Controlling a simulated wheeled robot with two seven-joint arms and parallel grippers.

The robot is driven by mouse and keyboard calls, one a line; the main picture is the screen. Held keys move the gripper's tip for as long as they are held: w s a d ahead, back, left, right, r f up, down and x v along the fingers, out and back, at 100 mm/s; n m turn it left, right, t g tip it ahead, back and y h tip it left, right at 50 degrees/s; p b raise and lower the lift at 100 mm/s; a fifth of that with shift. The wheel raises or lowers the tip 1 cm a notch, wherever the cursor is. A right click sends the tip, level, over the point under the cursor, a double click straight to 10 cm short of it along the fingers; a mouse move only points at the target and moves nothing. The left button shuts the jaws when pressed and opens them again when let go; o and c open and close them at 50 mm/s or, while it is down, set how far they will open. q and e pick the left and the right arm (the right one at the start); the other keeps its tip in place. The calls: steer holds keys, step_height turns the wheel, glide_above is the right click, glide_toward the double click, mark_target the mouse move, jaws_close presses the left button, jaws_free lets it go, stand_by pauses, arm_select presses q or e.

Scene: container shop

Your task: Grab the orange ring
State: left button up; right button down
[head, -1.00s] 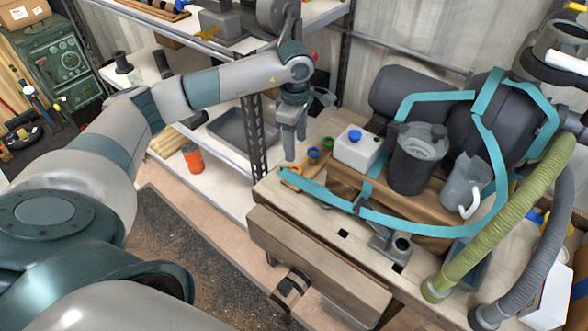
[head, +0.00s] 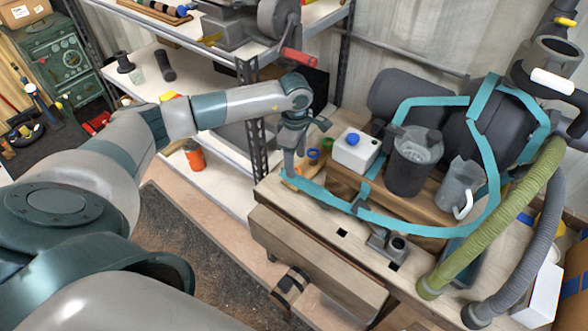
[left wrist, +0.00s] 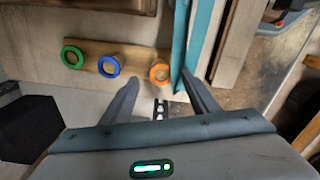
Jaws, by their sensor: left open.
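The orange ring (left wrist: 159,73) lies at the right end of a wooden strip, right of the blue ring (left wrist: 109,67) and the green ring (left wrist: 72,57). My left gripper (left wrist: 160,79) is open and empty, with its fingertips on either side of the orange ring in the left wrist view. The gap in height between tips and ring is hard to judge. In the head view my left gripper (head: 291,168) points down at the bench's left end, largely covering the orange ring; the blue ring (head: 313,154) shows just behind. My right gripper is not in view.
A teal strap (head: 415,229) runs over the bench, close beside the orange ring. A white container with a blue cap (head: 356,152), a dark grey canister (head: 412,170) and a grey jug (head: 461,185) stand right of the rings. A metal shelf post (head: 256,140) is left of the gripper.

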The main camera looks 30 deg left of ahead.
mark_target(296, 172)
arm_select(q)
steer(key=shift+f+p, duration=0.6)
steer(key=shift+f, duration=1.05)
steer(key=c, duration=1.1)
